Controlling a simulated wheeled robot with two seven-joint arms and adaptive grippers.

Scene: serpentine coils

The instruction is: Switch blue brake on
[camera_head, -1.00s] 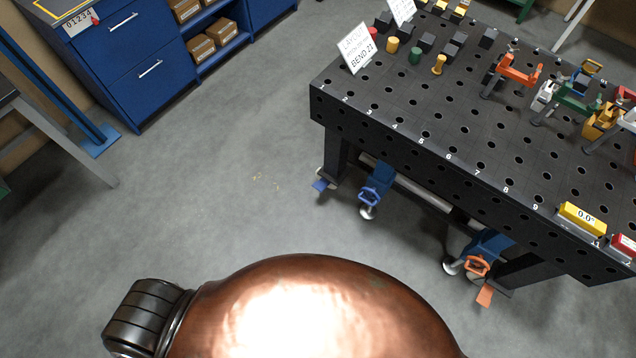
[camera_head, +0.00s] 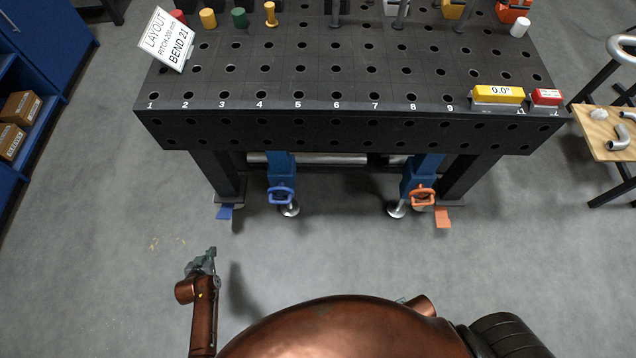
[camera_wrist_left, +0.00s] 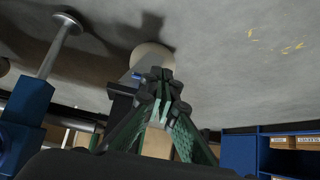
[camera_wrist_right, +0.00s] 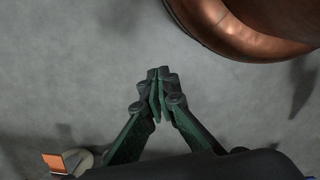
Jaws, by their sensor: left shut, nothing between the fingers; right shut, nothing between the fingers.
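A small blue pedal (camera_head: 225,212) sits low at the foot of the table's left leg, near the floor; it looks like the blue brake. My left gripper (camera_head: 203,256) is shut and empty, in front of the table and below the pedal in the head view. In the left wrist view the shut fingertips (camera_wrist_left: 160,74) overlap the pale round foot (camera_wrist_left: 152,55) beyond them, hiding part of the pedal area; contact cannot be told. My right gripper (camera_wrist_right: 158,74) is shut and empty over bare floor; the head view does not show it.
A black perforated table (camera_head: 340,128) spans the back. Beneath it are a blue handle (camera_head: 281,195), an orange handle (camera_head: 422,196) and an orange pedal (camera_head: 443,217). Blue shelving (camera_head: 30,120) stands left, a wooden-topped stand (camera_head: 600,135) right. The floor before the table is clear.

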